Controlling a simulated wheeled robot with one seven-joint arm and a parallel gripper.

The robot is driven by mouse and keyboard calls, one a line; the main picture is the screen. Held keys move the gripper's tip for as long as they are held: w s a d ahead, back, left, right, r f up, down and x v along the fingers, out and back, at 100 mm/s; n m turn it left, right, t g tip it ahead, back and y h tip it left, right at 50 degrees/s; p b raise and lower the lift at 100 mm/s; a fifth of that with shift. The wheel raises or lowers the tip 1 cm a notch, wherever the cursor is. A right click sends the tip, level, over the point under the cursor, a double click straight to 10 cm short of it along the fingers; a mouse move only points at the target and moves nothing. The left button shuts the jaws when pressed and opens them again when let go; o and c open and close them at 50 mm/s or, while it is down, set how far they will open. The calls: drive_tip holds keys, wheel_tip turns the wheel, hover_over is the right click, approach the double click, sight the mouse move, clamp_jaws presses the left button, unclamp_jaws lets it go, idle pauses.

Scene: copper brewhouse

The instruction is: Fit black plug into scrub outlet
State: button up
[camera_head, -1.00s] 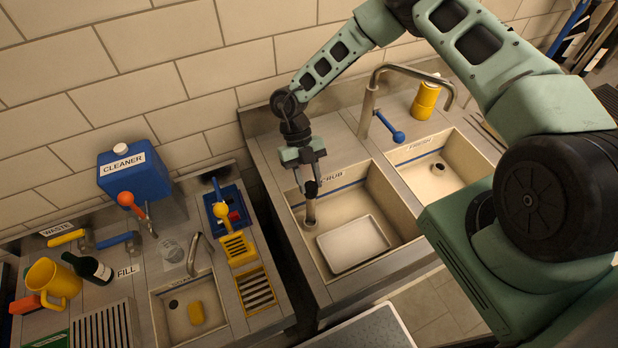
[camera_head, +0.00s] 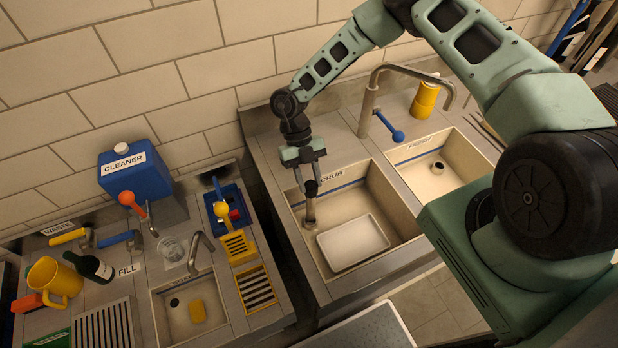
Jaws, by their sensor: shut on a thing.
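My gripper (camera_head: 314,177) is shut on the black plug (camera_head: 311,187) above the left part of the scrub basin (camera_head: 385,205). The plug is small and dark, and the fingers partly cover it. Just below it a brownish upright stem (camera_head: 310,208) runs down to the basin floor. The scrub outlet (camera_head: 310,223) seems to be at the foot of this stem. I cannot tell whether the stem belongs to the plug or to the outlet, nor whether they touch.
A white tray (camera_head: 352,243) lies in the scrub basin, right of the stem. The fresh basin (camera_head: 455,185) has its own outlet (camera_head: 438,167). A tall tap (camera_head: 368,105) with a blue lever stands behind. The left counter holds a blue cleaner container (camera_head: 135,185) and a yellow jug (camera_head: 55,281).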

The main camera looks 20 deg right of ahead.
drive_tip(key=shift+f+b, duration=1.15)
drive_tip(key=shift+f, duration=0.95)
drive_tip(key=o, duration=1.2)
drive_tip(key=shift+r, duration=0.1)
drive_tip(key=p+v, duration=0.2)
drive_tip(key=v, duration=0.3)
